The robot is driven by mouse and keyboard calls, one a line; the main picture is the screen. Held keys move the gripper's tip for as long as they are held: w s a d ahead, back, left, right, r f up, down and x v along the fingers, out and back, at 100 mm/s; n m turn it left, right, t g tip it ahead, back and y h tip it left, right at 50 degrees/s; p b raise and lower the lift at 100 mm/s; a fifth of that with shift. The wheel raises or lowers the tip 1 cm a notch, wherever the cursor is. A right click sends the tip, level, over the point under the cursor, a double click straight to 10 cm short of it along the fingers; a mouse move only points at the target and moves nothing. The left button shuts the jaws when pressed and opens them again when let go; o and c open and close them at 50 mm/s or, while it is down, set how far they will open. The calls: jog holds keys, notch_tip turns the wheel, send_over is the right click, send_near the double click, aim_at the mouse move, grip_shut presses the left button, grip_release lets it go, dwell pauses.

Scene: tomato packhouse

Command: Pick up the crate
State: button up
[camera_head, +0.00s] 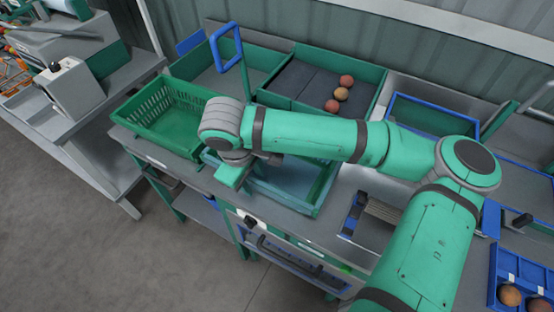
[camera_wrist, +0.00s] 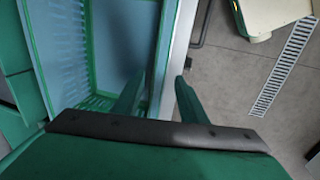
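A green slatted crate (camera_head: 160,122) stands empty on the left end of the bench in the head view. A blue-green open crate or tray (camera_head: 315,195) sits to its right, partly hidden by my arm. My gripper (camera_head: 232,176) is above the bench's front edge, between the two; my arm hides its fingertips there. A green-rimmed container with a bluish inside (camera_wrist: 58,45) lies to the left of the fingers. I cannot tell whether the fingers touch it.
Green trays stand behind; one holds red-orange tomatoes (camera_head: 341,94). A blue upright handle (camera_head: 226,40) rises behind my gripper. A blue-rimmed tray (camera_head: 435,115) is at right. A pale box machine (camera_head: 70,88) stands left, across a gap. The grey floor (camera_head: 100,245) in front is clear.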

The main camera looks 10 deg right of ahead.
jog(key=shift+x, duration=1.65)
jog(key=shift+d, duration=0.1)
grip_shut()
jog(key=shift+r, duration=0.1)
